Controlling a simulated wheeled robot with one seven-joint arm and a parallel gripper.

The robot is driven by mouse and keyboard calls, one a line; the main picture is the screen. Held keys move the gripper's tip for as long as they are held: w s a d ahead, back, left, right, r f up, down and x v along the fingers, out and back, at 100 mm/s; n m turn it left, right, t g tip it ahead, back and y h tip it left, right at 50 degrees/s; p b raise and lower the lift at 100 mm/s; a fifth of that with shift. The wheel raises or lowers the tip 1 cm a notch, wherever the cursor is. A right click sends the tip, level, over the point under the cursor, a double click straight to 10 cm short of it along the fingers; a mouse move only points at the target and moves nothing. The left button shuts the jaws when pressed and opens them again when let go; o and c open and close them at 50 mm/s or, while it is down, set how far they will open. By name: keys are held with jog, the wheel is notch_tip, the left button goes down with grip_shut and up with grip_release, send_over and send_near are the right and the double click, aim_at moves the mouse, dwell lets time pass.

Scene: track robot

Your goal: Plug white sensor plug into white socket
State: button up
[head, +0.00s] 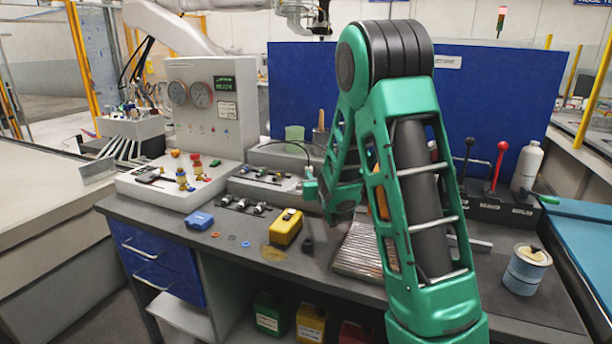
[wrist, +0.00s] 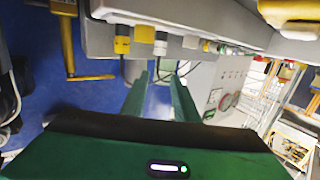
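My gripper (wrist: 158,78) shows two green fingers with a visible gap between them in the wrist view. No plug is clearly held between them. In that view, a white connector (wrist: 160,47) lies just beyond the fingertips, under the edge of a grey block (wrist: 215,15). I cannot tell which is the white sensor plug and which the white socket. In the head view, my gripper (head: 311,190) is low at the right end of the grey connector block (head: 250,189), its fingers largely hidden.
A row of dark connectors (head: 244,206) lies in front of the block. A blue box (head: 200,220) and a yellow case (head: 286,227) stand on the bench. The gauge panel (head: 211,105) rises behind left. Levers (head: 498,165) and a tin (head: 526,270) are at right.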

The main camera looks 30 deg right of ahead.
jog(key=shift+w+d+t, duration=0.4)
jog(key=x, duration=0.5)
jog(key=shift+w+r, duration=0.1)
jog(key=shift+w, duration=0.15)
jog(key=shift+x, duration=2.6)
jog(key=shift+c, duration=0.3)
grip_shut()
